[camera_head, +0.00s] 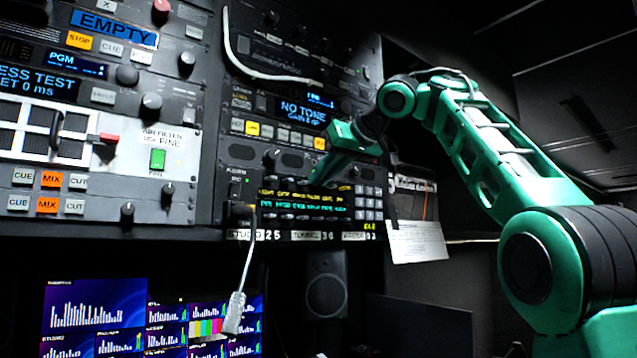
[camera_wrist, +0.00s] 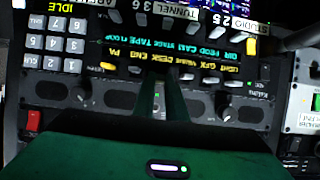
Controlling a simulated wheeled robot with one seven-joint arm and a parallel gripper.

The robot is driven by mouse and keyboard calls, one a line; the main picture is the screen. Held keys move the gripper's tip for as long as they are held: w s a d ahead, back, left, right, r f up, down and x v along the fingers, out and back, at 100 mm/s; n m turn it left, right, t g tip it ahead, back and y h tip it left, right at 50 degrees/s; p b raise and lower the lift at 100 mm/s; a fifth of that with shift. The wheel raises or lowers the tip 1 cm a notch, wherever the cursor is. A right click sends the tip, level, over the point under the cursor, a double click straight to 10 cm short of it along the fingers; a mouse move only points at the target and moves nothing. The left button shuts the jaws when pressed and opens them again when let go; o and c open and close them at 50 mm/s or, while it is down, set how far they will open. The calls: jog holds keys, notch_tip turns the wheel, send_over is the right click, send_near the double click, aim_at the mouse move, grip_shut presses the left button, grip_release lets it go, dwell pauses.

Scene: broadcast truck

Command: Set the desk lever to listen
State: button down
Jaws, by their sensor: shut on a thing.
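The intercom panel (camera_head: 372,215) has a yellow and a green label strip, a row of small levers above and below, and a keypad. In the wrist view the panel (camera_wrist: 30,90) appears upside down, with the yellow DESK label (camera_wrist: 163,58) just beyond my fingertips. My gripper (camera_wrist: 157,80) is shut at the lever place by that label, between neighbouring levers. The desk lever itself is hidden by the fingers, so its position cannot be read. In the head view my gripper (camera_head: 318,174) reaches the upper lever row from the right.
A red switch (camera_wrist: 34,121) and dark knobs (camera_wrist: 224,113) are close to my gripper. A paper sheet (camera_head: 418,242) hangs right of the panel.

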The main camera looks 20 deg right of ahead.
jog(key=shift+s+a+f, duration=0.1)
jog(key=shift+a, duration=0.05)
jog(key=c, duration=1.8)
grip_release()
jog(key=shift+c, duration=0.2)
jog(key=shift+o, duration=0.2)
jog(key=v, duration=1)
jog(key=shift+s, duration=0.2)
